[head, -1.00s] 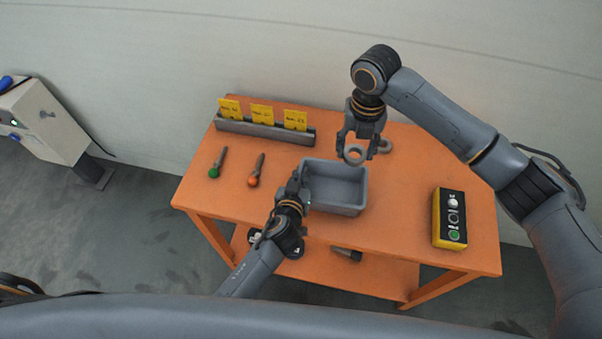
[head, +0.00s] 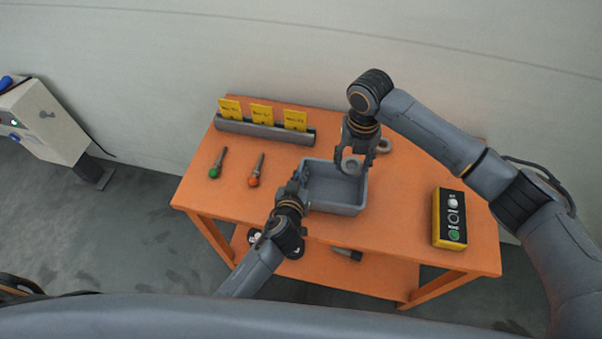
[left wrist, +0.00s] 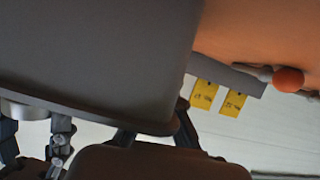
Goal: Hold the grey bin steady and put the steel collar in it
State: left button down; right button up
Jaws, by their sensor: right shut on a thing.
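The grey bin (head: 338,205) stands upright on the orange table, its inside empty as far as I can see. In the left wrist view the bin (left wrist: 90,50) fills the upper left. My left gripper (head: 297,181) is at the bin's left wall, at the rim; whether its fingers are closed on the wall is hidden. My right gripper (head: 354,154) points down, shut on the steel collar (head: 352,166), a grey ring. The collar is in front of the bin's far right part in the picture, seemingly above the rim; its height is hard to judge.
Another grey ring-like part (head: 384,146) lies behind the right gripper. A rack with yellow cards (head: 262,116), a green-handled tool (head: 215,171) and an orange-handled tool (head: 254,181) are left. A yellow button box (head: 450,218) is right. The table's front right is clear.

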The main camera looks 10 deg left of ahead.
jog(key=shift+f, duration=3.55)
pick_arm(q)
jog(key=shift+a, duration=0.1)
pick_arm(e)
jog(key=o, duration=1.4)
jog(key=shift+d, duration=0.1)
notch_tip(320, 180, up, 12)
pick_arm(q)
jog(key=c, duration=1.4)
grip_release()
jog(key=shift+c, duration=0.2)
jog(key=shift+s, duration=0.1)
